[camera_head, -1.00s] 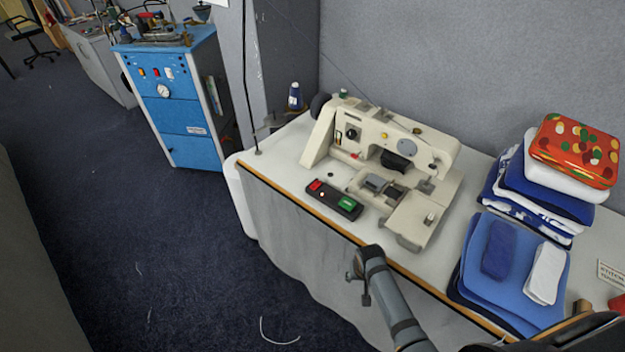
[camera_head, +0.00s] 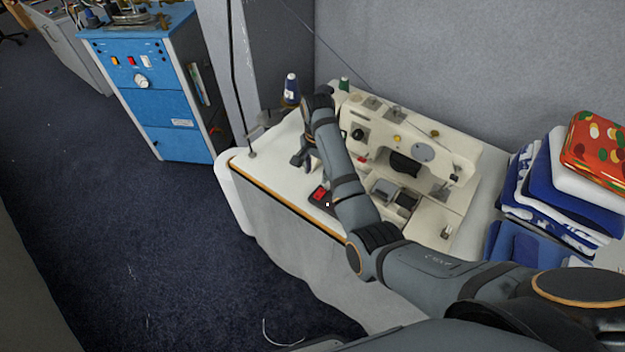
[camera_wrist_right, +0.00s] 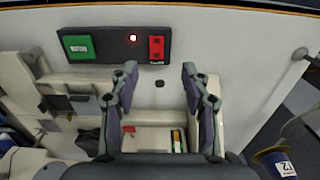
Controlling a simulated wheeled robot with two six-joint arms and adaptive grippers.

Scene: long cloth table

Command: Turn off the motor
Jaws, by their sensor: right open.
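A black switch box (camera_wrist_right: 115,46) lies on the white table. In the right wrist view it has a green button (camera_wrist_right: 79,47) at the left, a small glowing lamp and a red button (camera_wrist_right: 156,49) at the right. In the head view the red button (camera_head: 319,194) shows, while my right arm hides the green end. The cream sewing machine (camera_head: 425,152) stands behind it, partly covered by my arm. My right gripper (camera_wrist_right: 160,72) is open and empty, with its fingertips apart from the box in the picture. In the head view it (camera_head: 303,157) is above the table's left part. My left gripper is out of view.
A thread spool (camera_head: 291,88) stands at the table's back left corner. Folded cloths (camera_head: 560,170) are stacked at the right. A blue cabinet (camera_head: 165,100) stands on the floor at the left. Some tabletop left of the switch box is clear.

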